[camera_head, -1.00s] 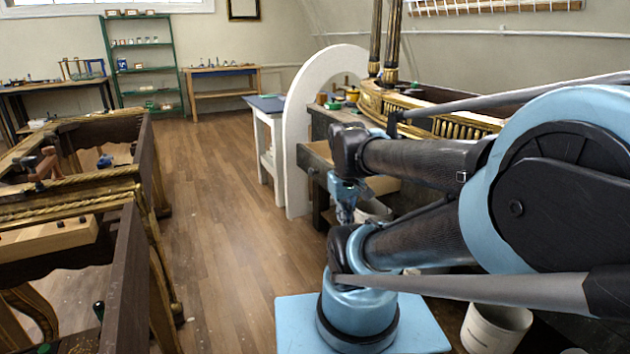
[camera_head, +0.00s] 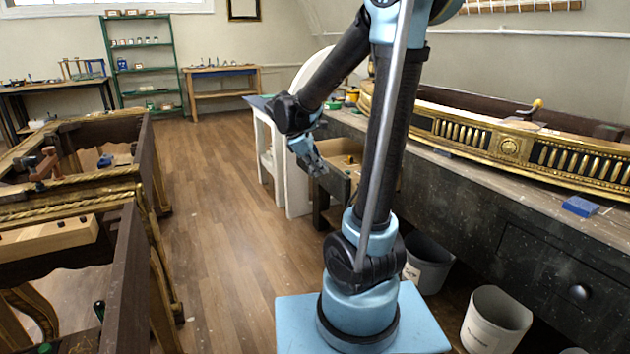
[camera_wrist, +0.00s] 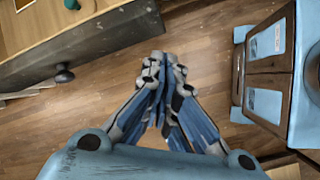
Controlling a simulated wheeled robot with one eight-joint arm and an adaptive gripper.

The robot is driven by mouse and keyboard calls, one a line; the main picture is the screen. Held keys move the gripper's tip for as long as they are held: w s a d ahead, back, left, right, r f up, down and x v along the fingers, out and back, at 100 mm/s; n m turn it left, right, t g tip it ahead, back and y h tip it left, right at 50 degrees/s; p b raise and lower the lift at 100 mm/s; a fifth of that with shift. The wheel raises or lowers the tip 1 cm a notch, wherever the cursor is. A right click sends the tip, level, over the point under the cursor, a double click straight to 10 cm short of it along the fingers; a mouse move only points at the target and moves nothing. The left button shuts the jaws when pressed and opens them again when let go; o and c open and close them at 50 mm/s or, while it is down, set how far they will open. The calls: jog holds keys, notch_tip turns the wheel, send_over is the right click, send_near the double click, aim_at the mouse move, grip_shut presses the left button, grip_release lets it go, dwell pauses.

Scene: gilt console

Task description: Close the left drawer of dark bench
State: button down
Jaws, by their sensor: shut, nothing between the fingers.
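The dark bench (camera_head: 480,205) runs along the right side in the head view. Its left drawer (camera_head: 338,186) stands pulled out, with a dark front and a pale wooden interior. My arm hides part of it. In the wrist view, the drawer's dark front (camera_wrist: 105,42) crosses the upper left, and its round dark knob (camera_wrist: 64,74) sticks out. My gripper (camera_head: 318,170) is shut and empty, overlapping the drawer front in the head view. In the wrist view my gripper (camera_wrist: 165,60) is just beyond the front's right end, seemingly apart from it.
Another drawer (camera_head: 560,282) on the bench's right is shut. White bins (camera_head: 497,320) stand below. A gilt console piece (camera_head: 500,145) and blue block (camera_head: 580,206) lie on top. Gilt frames (camera_head: 130,255) stand at left. The floor (camera_head: 225,220) between is clear.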

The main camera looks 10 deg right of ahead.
jog(key=w+a+f+n+t+h, duration=0.1)
jog(key=w+a+f+n+h, duration=0.2)
jog(key=w+a+n, duration=0.6)
jog(key=m, duration=0.2)
send_near(325, 184)
notch_tip(325, 184, down, 3)
jog(key=d, duration=0.1)
jog(key=shift+w+d+f, duration=0.1)
jog(key=shift+w+d, duration=0.15)
jog(key=shift+d, duration=0.25)
jog(key=shift+w+d+f, duration=0.1)
jog(key=shift+w+d, duration=0.15)
jog(key=shift+d, duration=0.25)
